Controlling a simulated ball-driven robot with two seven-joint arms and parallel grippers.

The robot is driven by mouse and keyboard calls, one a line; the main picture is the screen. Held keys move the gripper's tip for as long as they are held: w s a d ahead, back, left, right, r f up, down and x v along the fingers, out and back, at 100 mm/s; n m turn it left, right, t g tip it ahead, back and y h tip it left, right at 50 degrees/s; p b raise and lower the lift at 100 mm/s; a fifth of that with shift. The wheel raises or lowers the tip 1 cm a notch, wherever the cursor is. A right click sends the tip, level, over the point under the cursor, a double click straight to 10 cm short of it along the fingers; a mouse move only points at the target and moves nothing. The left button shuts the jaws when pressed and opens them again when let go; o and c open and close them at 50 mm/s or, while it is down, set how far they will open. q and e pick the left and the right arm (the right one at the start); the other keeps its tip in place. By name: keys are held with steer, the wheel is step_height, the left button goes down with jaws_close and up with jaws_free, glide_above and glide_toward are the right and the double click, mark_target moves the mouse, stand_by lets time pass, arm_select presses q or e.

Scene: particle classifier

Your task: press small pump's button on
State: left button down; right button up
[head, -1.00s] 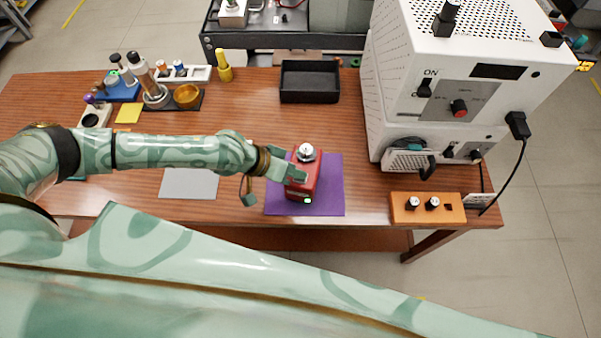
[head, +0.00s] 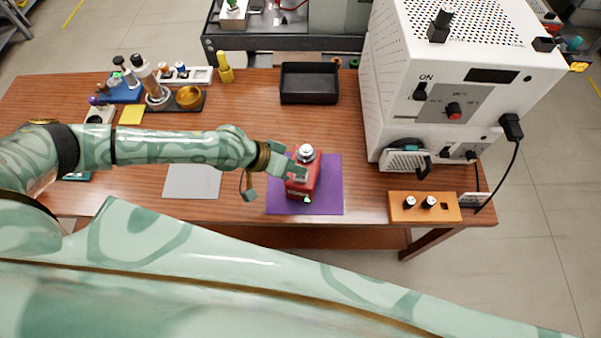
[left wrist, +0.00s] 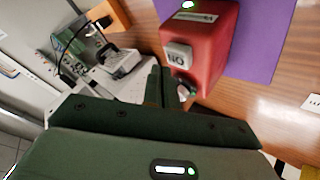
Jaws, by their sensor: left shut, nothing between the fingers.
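The small pump (head: 312,183) is a red box with a silver round top, standing on a purple mat (head: 331,199). A green light shows at its front lower edge. My left gripper (head: 297,173) is shut and empty, at the pump's left side. In the left wrist view the pump (left wrist: 205,40) shows a pale button (left wrist: 179,57) with ON lettering, seen upside down. The shut fingertips (left wrist: 156,72) are close beside that button; I cannot tell whether they touch it. My right gripper is not in view.
A white machine (head: 395,125) stands on the right of the table, with an orange control box (head: 400,213) before it. A black tray (head: 309,98) is at the back. Bottles and a brass bowl (head: 189,97) stand at the left. A grey sheet (head: 192,182) lies left of the mat.

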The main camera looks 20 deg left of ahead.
mark_target(296, 177)
arm_select(q)
steer(key=shift+r+p, duration=2.2)
steer(key=shift+r, duration=0.35)
steer(key=shift+f, duration=0.1)
